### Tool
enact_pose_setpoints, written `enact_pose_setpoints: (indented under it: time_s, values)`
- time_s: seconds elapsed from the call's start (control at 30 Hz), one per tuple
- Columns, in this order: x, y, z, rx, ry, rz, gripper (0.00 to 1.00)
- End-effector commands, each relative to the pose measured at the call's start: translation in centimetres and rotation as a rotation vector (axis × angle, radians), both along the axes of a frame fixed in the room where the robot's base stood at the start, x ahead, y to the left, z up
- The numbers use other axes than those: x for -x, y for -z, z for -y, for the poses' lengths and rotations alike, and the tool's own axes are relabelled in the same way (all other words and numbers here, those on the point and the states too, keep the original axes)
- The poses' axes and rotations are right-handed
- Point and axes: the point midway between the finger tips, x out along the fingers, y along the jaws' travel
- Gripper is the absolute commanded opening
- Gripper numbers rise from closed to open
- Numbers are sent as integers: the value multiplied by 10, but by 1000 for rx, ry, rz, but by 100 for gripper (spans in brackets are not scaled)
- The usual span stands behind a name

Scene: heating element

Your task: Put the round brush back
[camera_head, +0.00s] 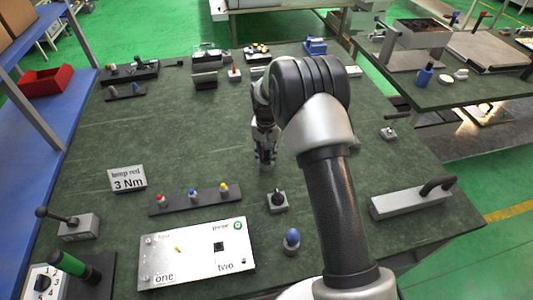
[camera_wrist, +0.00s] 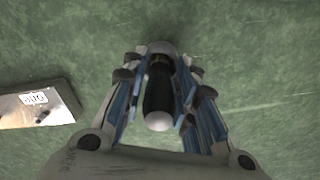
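A dark upright-looking cylinder with a pale rounded near end and a grey far end (camera_wrist: 158,95) sits between my fingers in the wrist view. I take it for the round brush, but bristles cannot be made out. My gripper (camera_wrist: 162,62) has a finger on each side, close to it; whether they press on it is unclear. In the head view my gripper (camera_head: 266,160) points down low over the green bench, and a small pale bit shows under its tips. Whether the cylinder touches the bench is unclear.
Near my gripper are a grey block with a black knob (camera_head: 277,201), a rack with coloured-top pieces (camera_head: 170,205), a white plate marked one and two (camera_head: 165,262), a blue knob (camera_head: 291,238) and a "3 Nm" sign (camera_head: 127,179). The bench (camera_head: 150,130) left of my gripper is clear.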

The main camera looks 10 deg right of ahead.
Motion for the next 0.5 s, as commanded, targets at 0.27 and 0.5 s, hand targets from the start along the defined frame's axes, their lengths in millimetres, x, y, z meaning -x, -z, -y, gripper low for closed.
enact_pose_setpoints:
  time_s: [0.27, 0.5]
  values:
    - [0, -1, 0, 0, 0, 0, 41]
    - [0, -4, 0, 0, 0, 1, 41]
